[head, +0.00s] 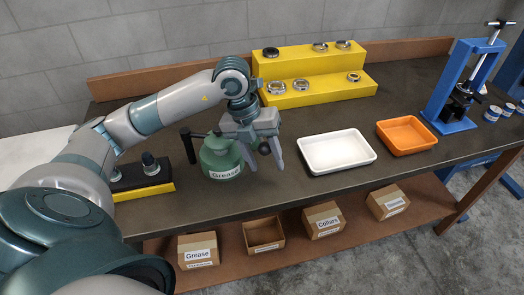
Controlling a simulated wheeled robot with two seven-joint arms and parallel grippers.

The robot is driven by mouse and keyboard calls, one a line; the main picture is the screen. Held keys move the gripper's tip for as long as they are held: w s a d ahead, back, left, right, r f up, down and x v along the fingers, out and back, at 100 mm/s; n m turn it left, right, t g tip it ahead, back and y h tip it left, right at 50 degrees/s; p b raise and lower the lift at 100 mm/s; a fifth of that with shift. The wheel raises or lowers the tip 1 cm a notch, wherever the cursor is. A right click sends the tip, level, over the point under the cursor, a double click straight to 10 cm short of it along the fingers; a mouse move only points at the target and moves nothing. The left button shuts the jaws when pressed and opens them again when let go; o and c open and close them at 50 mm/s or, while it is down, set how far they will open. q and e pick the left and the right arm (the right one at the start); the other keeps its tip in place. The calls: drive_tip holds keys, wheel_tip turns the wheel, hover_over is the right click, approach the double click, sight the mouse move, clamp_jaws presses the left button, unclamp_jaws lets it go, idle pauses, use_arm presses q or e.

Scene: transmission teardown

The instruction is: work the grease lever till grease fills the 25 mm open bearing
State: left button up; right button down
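The green grease pot (221,158), labelled "Grease", stands on the bench left of the white tray. A black upright handle (188,146) joins the pot's left side by a thin dark rod. My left gripper (265,166) is just right of the pot, pointing down with its fingers spread. A small dark round knob (264,148) shows between the fingers; I cannot tell what it belongs to or whether it is touched. Several ring-shaped bearings, such as one at the front left (276,88), sit on the yellow stepped stand (318,92). I cannot tell which is the 25 mm one. My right gripper is out of view.
A white tray (310,167) and an orange tray (407,148) lie right of my gripper. A blue press (449,123) stands at the right. A black and yellow holder (145,192) is left of the pot. Cardboard boxes (198,262) sit on the lower shelf.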

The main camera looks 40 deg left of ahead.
use_arm(q)
drive_tip(key=shift+r, duration=0.1)
drive_tip(key=shift+a+r, duration=0.15)
drive_tip(key=shift+r, duration=0.05)
drive_tip(key=b+v, duration=0.2)
drive_tip(key=v, duration=1.4)
drive_tip(key=shift+r, duration=0.3)
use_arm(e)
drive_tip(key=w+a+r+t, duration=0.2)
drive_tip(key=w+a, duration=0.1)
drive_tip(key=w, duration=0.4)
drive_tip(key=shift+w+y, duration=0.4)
use_arm(q)
drive_tip(key=shift+a, duration=0.1)
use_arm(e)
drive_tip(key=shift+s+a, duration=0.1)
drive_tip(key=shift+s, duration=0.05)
use_arm(q)
drive_tip(key=shift+s, duration=0.1)
